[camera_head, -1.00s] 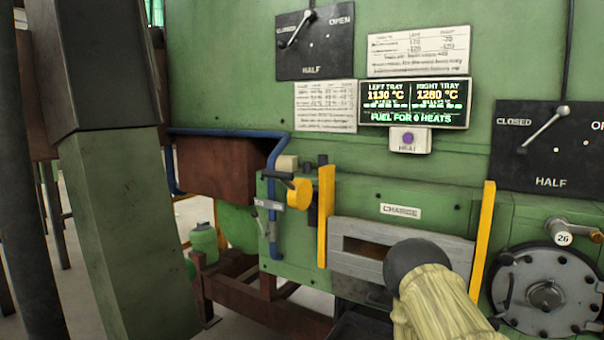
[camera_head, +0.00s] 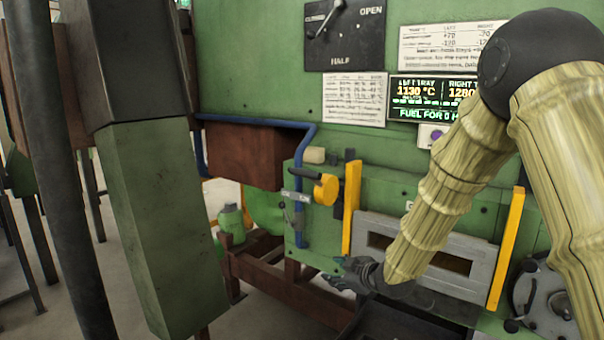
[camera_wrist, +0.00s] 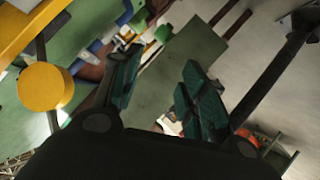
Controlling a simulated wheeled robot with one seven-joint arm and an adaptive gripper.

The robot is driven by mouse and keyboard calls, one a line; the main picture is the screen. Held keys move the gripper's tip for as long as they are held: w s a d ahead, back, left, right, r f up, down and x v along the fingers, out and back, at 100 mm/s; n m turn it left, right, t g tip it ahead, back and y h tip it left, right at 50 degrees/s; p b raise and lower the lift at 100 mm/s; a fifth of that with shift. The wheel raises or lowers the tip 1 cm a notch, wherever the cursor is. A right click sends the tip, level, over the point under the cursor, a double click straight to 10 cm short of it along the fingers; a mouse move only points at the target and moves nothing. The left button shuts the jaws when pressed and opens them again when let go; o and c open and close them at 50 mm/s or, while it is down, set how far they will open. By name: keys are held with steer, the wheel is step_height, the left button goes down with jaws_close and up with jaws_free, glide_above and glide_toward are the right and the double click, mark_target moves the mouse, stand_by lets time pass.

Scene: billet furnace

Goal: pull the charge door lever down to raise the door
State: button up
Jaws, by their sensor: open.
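The charge door lever (camera_head: 304,173) has a black grip pointing left from a yellow round hub (camera_head: 326,189), on the green furnace wall left of the door. A yellow disc, apparently the hub (camera_wrist: 46,87), shows at the left of the wrist view. The grey charge door (camera_head: 390,228), with a slot across it, sits low between two yellow upright guides (camera_head: 351,205). My gripper (camera_head: 336,271) is open and empty, below and slightly right of the lever, apart from it. In the wrist view its two dark green-padded fingers (camera_wrist: 160,85) are spread with nothing held between them.
A blue pipe (camera_head: 301,160) bends down just left of the lever, beside a rusty brown box (camera_head: 245,152). A green column (camera_head: 145,220) stands at left. A brown frame (camera_head: 290,290) lies below. The dial panel (camera_head: 344,35) and display (camera_head: 432,97) are above.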

mark_target(307, 173)
steer(key=w+a+r+n+t+y+p, duration=0.1)
steer(key=w+a+r+n, duration=0.15)
steer(key=r, duration=1.05)
steer(key=w+a+r+n+t+y+p, duration=0.1)
steer(key=w+r+n+y, duration=0.15)
steer(key=r, duration=1.15)
steer(key=shift+n+h, duration=0.4)
steer(key=shift+h, duration=0.05)
steer(key=p+x, duration=0.4)
steer(key=x, duration=0.7)
steer(key=shift+f, duration=0.15)
steer(key=shift+c, duration=0.3)
jaws_close()
